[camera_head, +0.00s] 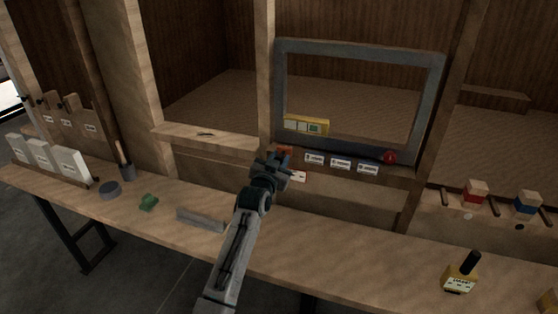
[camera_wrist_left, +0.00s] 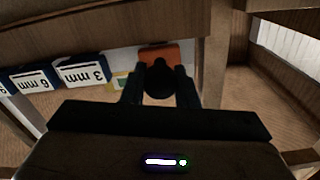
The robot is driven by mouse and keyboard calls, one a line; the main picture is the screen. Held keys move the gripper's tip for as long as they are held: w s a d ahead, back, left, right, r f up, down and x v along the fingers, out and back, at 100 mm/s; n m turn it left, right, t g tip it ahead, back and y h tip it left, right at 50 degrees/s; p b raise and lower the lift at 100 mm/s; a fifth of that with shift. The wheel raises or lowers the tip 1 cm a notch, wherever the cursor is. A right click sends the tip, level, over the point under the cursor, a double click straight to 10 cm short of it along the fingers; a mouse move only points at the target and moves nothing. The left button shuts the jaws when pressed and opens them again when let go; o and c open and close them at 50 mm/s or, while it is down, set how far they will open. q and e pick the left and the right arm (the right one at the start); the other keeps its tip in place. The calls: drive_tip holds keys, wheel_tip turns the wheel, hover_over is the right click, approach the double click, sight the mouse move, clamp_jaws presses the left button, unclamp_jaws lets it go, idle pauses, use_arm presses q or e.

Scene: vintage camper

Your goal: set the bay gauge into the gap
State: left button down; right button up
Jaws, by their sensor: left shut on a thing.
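My left gripper (camera_head: 277,163) is at the sill under the grey window frame, beside the wooden post. It is shut on a dark round knob (camera_wrist_left: 159,80), with a finger on each side of it in the left wrist view. An orange block (camera_wrist_left: 159,53), likely the bay gauge, shows just beyond the knob; a bit of the orange block (camera_head: 285,151) also shows past the gripper in the head view. Whether the block sits in a gap or only against the wood, I cannot tell. My right gripper is not in view.
Labelled blocks (camera_wrist_left: 82,72) marked 3 mm and 6 mm line the sill beside the gripper. A yellow box (camera_head: 307,125) stands inside the grey frame (camera_head: 434,95), with a red knob (camera_head: 390,158) at its lower right. A grey bar (camera_head: 200,220) lies on the bench.

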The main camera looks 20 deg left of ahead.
sight(284, 152)
use_arm(q)
drive_tip(key=w+b, duration=0.2)
drive_tip(key=w, duration=0.2)
drive_tip(key=shift+w+f, duration=0.1)
drive_tip(key=shift+r, duration=0.2)
drive_tip(key=c, duration=1.2)
unclamp_jaws()
drive_tip(key=shift+c, duration=0.2)
drive_tip(key=shift+o, duration=0.5)
drive_tip(key=shift+w+d+f, duration=0.1)
drive_tip(key=shift+w, duration=0.05)
